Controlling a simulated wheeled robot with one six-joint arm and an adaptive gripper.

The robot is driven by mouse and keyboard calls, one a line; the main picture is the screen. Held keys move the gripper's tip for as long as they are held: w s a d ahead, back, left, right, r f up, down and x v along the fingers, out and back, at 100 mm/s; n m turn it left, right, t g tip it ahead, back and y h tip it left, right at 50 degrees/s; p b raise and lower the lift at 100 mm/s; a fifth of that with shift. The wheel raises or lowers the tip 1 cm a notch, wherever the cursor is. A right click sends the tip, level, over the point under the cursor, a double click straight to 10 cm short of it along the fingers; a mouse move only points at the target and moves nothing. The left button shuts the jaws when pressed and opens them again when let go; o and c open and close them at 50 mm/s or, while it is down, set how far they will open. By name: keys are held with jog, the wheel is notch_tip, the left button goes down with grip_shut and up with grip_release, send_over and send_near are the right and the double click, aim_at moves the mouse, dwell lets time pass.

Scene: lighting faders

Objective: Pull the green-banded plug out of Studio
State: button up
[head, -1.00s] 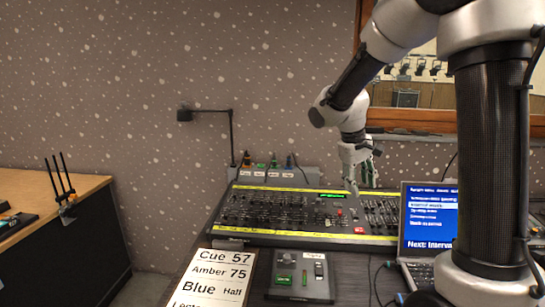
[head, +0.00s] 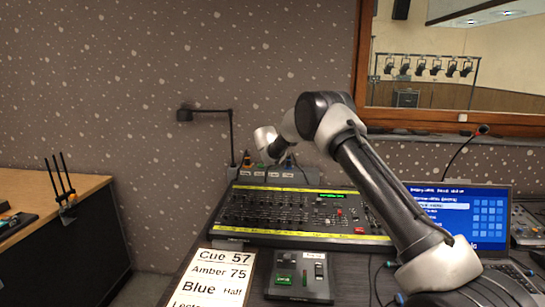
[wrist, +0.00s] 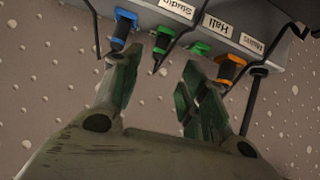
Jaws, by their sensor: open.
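The green-banded plug (wrist: 163,40) has a dark body and sits in the panel by the label reading Studio (wrist: 178,8) in the wrist view. A dark lead hangs from it. My gripper (wrist: 160,64) is open, with one fingertip on each side of this plug's line and the plug between and just past the tips. I see no clear contact. The left finger lies close to the blue-banded plug (wrist: 124,26). In the head view, my wrist covers part of the socket box (head: 300,175).
Another green piece (wrist: 200,48) sits by the Hall label, and an orange-banded plug (wrist: 230,68) is right of my right finger. A lamp (head: 231,135) stands left of the socket box. The fader desk (head: 270,208) lies in front, with a laptop (head: 460,210) at right.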

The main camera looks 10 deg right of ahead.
jog(key=shift+m, duration=0.4)
jog(key=shift+x, duration=4.45)
jog(key=shift+c, duration=0.4)
grip_shut()
jog(key=shift+r, duration=0.2)
jog(key=shift+r, duration=2.2)
